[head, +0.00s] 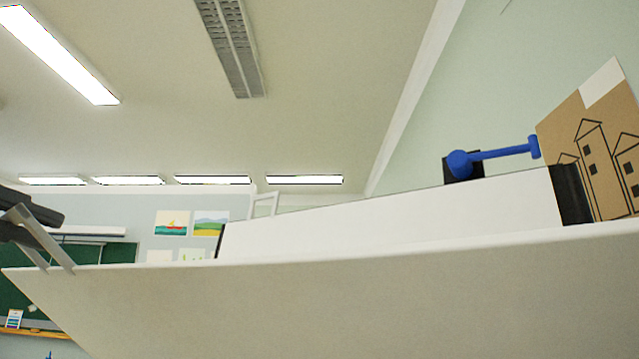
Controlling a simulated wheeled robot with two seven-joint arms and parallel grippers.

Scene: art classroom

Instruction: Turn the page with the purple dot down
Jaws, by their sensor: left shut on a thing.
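A large off-white page (330,305) fills the bottom of the head view, its upper edge curving across the whole width. My left gripper (58,268) comes in from the left edge, with grey fingers shut on the page near its left corner. Behind the page is a white panel (390,226) with a dark piece at each end, the right one a black block (571,194). No purple dot shows. My right gripper is not in view.
A blue knob with an arm (490,155) stands above the panel at right. A brown board with drawn houses (596,150) is at the far right. A green chalkboard (110,253) and pictures (190,223) are on the back wall. The space above the page is open.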

